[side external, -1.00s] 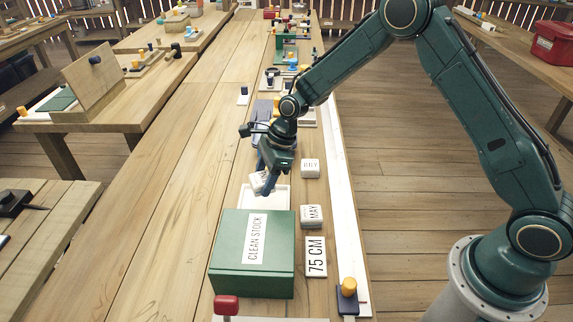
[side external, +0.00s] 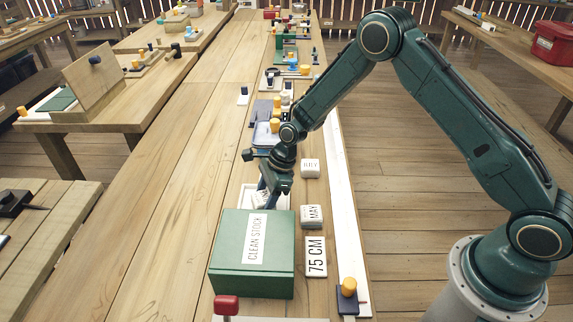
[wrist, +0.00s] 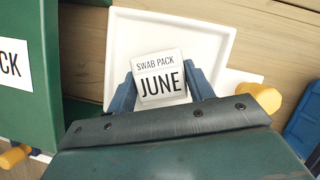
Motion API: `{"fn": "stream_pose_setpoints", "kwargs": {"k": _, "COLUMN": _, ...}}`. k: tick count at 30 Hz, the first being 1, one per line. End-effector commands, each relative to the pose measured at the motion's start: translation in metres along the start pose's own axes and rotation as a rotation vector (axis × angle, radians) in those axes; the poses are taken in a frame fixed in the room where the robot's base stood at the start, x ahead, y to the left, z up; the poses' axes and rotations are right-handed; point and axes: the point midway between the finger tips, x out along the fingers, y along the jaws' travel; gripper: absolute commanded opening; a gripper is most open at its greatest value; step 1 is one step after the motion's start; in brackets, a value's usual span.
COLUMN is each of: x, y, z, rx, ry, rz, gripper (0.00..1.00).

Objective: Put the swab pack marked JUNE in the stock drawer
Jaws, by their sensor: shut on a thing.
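The white swab pack marked JUNE (wrist: 160,80) is between the two blue fingers of my gripper (wrist: 160,92), which is shut on it. In the side view, my gripper (side external: 268,193) points down behind the green box marked CLEAN STOCK (side external: 270,262), and the pack (side external: 260,199) shows only in part. The pack is over or inside a shallow, otherwise empty white tray (wrist: 216,40); I cannot tell if it touches the tray's floor. The tray (side external: 286,203) lies against the far side of the green box; whether they are joined is hidden.
Another white pack (side external: 310,168) and a pack marked MAY (side external: 311,216) stand right of the tray. A 75 CM card (side external: 316,256) lies by the box. A red knob (side external: 226,305) and an orange knob (side external: 348,287) stand at the near end. The bench's left side is clear.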

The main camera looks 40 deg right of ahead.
Motion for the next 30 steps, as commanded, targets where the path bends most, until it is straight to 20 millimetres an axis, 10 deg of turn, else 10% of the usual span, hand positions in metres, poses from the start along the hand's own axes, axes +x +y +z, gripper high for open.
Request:
{"fn": "stream_pose_setpoints", "kwargs": {"k": 11, "x": 0.0024, "y": -0.0002, "z": -0.0009, "rx": 0.000, "ry": 0.000, "rz": 0.000, "gripper": 0.29}}
{"fn": "stream_pose_setpoints", "kwargs": {"k": 12, "x": 0.0025, "y": -0.0002, "z": -0.0010, "rx": 0.000, "ry": 0.000, "rz": 0.000, "gripper": 0.56}}
{"fn": "stream_pose_setpoints", "kwargs": {"k": 15, "x": 0.0023, "y": -0.0002, "z": -0.0009, "rx": 0.000, "ry": 0.000, "rz": 0.000, "gripper": 0.74}}
{"fn": "stream_pose_setpoints", "kwargs": {"k": 30, "x": -0.0042, "y": -0.0005, "z": 0.0004, "rx": 0.000, "ry": -0.001, "rz": -0.001, "gripper": 0.74}}
